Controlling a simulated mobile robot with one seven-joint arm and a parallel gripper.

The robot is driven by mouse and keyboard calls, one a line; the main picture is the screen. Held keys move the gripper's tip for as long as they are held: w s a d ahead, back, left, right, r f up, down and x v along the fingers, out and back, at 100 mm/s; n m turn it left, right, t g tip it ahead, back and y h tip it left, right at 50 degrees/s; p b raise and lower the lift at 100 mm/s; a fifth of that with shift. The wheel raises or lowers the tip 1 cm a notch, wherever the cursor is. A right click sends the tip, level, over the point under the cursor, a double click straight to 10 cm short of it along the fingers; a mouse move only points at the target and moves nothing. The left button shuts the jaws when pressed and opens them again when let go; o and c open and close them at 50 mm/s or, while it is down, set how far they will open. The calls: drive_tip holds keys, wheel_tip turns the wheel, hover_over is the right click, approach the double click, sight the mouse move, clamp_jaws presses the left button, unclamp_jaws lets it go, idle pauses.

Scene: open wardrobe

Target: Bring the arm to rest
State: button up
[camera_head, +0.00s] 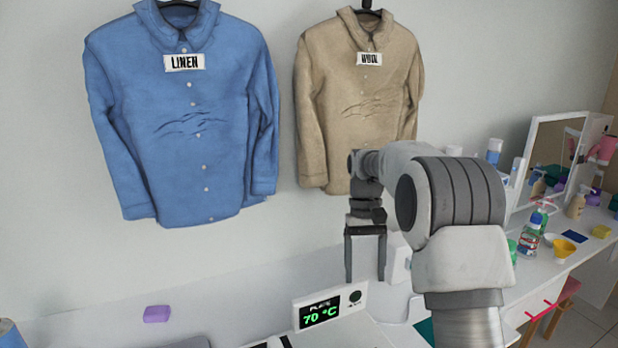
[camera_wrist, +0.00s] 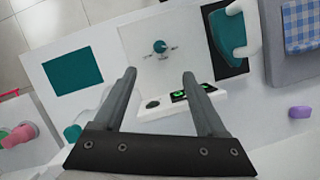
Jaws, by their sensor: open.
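My gripper (camera_head: 365,262) points down in the head view, above the white surface and just behind a white control box with a display (camera_head: 330,306) reading 70 °C. Its two fingers are spread apart with nothing between them. In the wrist view my gripper (camera_wrist: 160,82) also shows open and empty, with the white panel and its teal knob (camera_wrist: 160,46) beyond the fingers. My arm is bent and covers part of the tan shirt's right side and the area below it.
A blue shirt (camera_head: 190,110) labelled LINEN and a tan shirt (camera_head: 350,95) hang on the wall. A purple block (camera_head: 157,314) lies at lower left. A teal iron (camera_wrist: 228,32) shows in the wrist view. A cluttered dressing table with a mirror (camera_head: 552,145) stands at right.

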drive_tip(key=s+r+t, duration=0.3)
drive_tip(key=s+r, duration=0.4)
drive_tip(key=r, duration=0.1)
drive_tip(key=s+r+t, duration=0.1)
drive_tip(key=s+t, duration=0.5)
drive_tip(key=s, duration=1.5)
drive_tip(key=shift+s+d+r, duration=0.2)
drive_tip(key=shift+r, duration=0.05)
